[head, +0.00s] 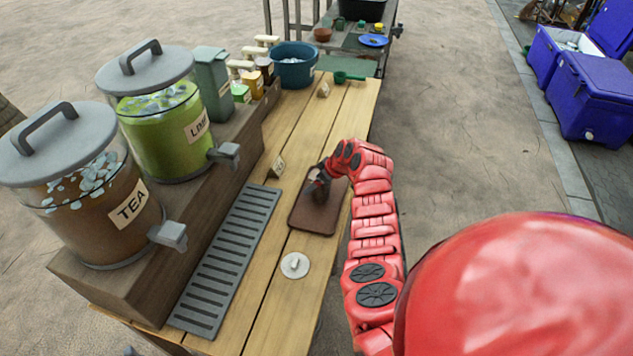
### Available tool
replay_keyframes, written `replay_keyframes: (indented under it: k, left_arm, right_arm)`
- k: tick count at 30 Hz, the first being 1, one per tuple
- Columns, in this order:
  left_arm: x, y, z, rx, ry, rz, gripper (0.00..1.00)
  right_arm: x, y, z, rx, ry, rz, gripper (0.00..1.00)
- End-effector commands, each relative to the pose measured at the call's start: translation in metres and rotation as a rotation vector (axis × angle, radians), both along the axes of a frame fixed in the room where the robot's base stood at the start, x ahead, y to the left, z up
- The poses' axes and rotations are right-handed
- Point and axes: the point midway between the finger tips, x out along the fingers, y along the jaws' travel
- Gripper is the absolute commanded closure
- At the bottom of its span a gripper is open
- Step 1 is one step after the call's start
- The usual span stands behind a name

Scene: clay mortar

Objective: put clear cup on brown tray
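The brown tray (316,222) lies flat on the wooden counter, near its right edge. My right gripper (318,190) is over the tray, reached by the red arm from the lower right. The gripper is small and dark here. I cannot tell whether its fingers are open or shut, or whether it holds something. I cannot make out a clear cup; it may be hidden at the gripper. My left gripper is not in view.
A tea dispenser (85,195) and a green dispenser (160,125) stand on a raised wooden shelf at left. A grey drip grate (225,260) lies before them. A white round lid (294,265) lies in front of the tray. A blue bucket (293,68) stands at the back.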

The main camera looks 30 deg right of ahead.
Motion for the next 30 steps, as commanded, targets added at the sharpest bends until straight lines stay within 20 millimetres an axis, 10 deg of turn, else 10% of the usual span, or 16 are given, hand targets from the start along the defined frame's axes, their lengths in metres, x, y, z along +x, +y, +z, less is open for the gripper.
replay_keyframes:
  k: [6, 7, 9, 30]
  left_arm:
    - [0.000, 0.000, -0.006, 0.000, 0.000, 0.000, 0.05]
    - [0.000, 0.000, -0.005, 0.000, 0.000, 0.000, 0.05]
    - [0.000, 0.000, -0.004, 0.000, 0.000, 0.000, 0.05]
    - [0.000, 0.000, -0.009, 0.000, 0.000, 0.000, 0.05]
  right_arm:
    - [0.000, -0.001, -0.004, 0.000, -0.001, -0.001, 1.00]
    - [0.000, 0.000, -0.004, 0.001, 0.000, -0.001, 0.13]
    - [0.000, -0.001, -0.003, 0.001, 0.000, -0.001, 0.00]
    - [-0.025, -0.011, 0.041, -0.004, -0.004, -0.002, 0.00]
